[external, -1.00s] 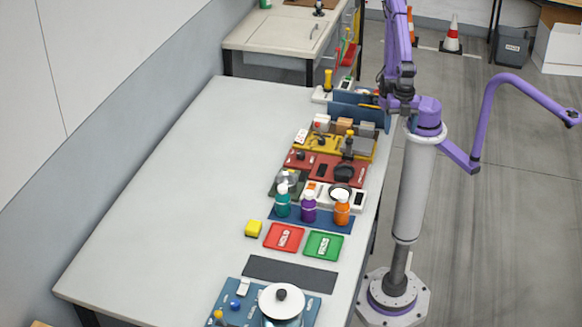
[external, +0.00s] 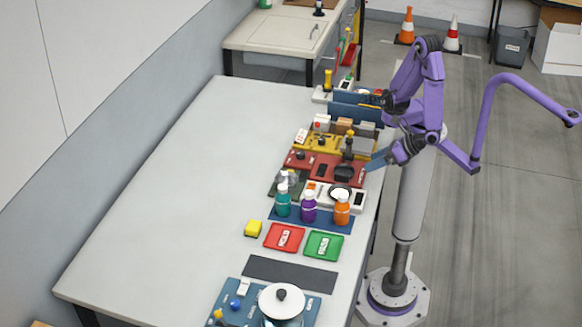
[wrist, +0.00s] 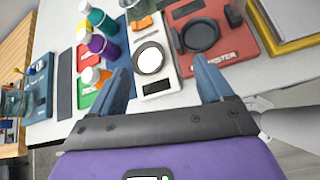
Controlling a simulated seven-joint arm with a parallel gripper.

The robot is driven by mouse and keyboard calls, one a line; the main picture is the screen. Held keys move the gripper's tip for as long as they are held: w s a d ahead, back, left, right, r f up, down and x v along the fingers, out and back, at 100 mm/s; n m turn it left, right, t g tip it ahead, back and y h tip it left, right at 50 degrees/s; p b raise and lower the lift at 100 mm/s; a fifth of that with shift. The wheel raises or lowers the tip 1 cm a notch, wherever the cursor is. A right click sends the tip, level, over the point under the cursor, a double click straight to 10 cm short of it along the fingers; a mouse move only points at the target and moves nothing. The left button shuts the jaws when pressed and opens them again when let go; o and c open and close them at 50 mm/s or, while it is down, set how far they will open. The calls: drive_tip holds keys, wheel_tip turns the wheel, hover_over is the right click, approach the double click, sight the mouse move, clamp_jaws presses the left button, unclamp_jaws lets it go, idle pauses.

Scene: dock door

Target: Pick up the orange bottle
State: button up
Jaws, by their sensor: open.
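The orange bottle (external: 342,210) stands upright with a white cap at the right end of a dark blue mat (external: 284,222). A purple bottle (external: 308,208) and a teal bottle (external: 282,201) stand to its left on the same mat. My gripper (external: 374,163) is open and empty above the table's right edge, beside the red board and apart from the orange bottle. In the wrist view the gripper's two blue fingers (wrist: 165,88) are spread wide. There the orange bottle (wrist: 98,76) is left of the left finger, with its lower part partly hidden.
A red tray (external: 270,240) and a green tray (external: 312,252) lie in front of the bottles. A white scale (external: 358,200) is just behind the orange bottle, and a red board (external: 300,160) is farther back. The table's left side is clear.

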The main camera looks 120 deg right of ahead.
drive_tip(key=w+a+f+n+t+y, duration=0.25)
drive_tip(key=a+n+t+y, duration=0.2)
drive_tip(key=a+n, duration=0.4)
drive_tip(key=h, duration=0.1)
approach(335, 213)
drive_tip(key=shift+t, duration=0.25)
drive_tip(key=x, duration=0.9)
drive_tip(key=shift+d+f, duration=0.3)
drive_tip(key=shift+f, duration=0.2)
drive_tip(key=c, duration=1.2)
